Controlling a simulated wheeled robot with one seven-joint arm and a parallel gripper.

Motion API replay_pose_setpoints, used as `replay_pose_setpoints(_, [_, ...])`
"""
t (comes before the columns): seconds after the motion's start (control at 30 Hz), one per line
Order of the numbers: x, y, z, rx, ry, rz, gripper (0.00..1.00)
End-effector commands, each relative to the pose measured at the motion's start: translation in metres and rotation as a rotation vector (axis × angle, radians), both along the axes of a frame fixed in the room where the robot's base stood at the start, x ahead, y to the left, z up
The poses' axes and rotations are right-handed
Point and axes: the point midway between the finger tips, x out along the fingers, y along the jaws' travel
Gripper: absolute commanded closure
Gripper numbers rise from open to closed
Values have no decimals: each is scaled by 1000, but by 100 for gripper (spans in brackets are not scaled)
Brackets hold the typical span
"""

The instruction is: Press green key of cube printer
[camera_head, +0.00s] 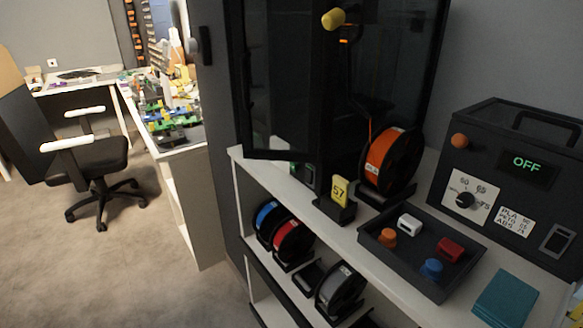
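A tall black enclosure with dark glass panels (285,75) stands on the white shelf unit at the upper centre; it looks like the cube printer. Its door frame stands out at the left front. A small green patch (309,173) shows low on it, behind the door's lower edge and left of the yellow "57" tag (339,190). The patch is too small and dark to tell whether it is the green key. My gripper is not in view.
An orange filament spool (391,160) stands before the enclosure. A dark tray (402,262) holds several small coloured pieces. A black box with an "OFF" display (527,164) and a teal block (505,298) are at right. Open carpet (130,265) lies at left, with an office chair (90,158) beyond.

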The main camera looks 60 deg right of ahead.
Motion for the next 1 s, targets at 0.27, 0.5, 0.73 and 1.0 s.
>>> replay_pose_setpoints(0.27, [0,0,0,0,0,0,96])
replay_pose_setpoints(0.5, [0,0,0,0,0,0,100])
replay_pose_setpoints(0.73, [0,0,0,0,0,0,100])
replay_pose_setpoints(1.0, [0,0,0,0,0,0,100])
